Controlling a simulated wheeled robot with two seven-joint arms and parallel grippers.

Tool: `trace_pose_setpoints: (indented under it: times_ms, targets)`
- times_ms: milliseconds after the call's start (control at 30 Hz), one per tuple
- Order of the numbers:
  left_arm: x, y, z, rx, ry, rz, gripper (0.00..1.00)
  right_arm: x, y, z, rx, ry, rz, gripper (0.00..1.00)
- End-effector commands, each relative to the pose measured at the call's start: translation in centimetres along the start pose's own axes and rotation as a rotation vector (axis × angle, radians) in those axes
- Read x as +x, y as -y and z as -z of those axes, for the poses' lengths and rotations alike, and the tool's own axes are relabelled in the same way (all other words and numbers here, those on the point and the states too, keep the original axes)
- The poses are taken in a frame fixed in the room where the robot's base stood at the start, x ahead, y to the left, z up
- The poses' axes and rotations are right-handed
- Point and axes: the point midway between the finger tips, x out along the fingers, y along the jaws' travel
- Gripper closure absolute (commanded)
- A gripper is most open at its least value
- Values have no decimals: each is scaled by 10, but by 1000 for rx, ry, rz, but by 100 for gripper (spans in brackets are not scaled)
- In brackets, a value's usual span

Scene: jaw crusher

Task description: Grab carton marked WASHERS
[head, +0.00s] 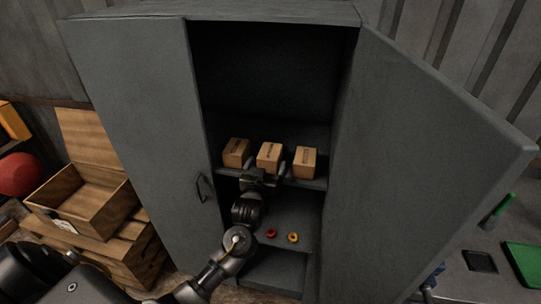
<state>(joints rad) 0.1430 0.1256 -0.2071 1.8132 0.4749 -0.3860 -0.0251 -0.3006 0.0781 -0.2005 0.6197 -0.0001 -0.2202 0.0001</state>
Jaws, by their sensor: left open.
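Three small brown cartons stand in a row on a shelf inside the open grey cabinet: a left one (236,152), a middle one (269,155) and a right one (305,162). Each has dark print, too small to read, so I cannot tell which is marked WASHERS. My left gripper (265,169) is open at the shelf's front edge, in front of the middle carton, with its fingers toward that carton's lower left and right sides. I cannot tell whether they touch it. The gripper hides part of the shelf edge. My right gripper is not in view.
The cabinet's right door (425,150) stands swung open; the left door (145,120) has a handle. A red ring (271,233) and a yellow ring (293,238) lie on a lower shelf. Wooden crates (95,205) stand at left, and a green tray (525,263) lies at right.

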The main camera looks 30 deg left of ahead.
Motion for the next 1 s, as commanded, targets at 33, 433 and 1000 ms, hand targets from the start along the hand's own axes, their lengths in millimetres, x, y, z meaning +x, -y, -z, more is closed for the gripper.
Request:
trace_pose_setpoints:
  times_ms: [33, 433, 1000]
  targets:
    - [8, 0, 6, 3, 2, 1, 11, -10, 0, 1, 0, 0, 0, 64]
    - [28, 0, 1, -1, 0, 0, 11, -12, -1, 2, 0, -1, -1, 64]
    - [28, 0, 3, -2, -3, 0, 76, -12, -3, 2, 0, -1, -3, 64]
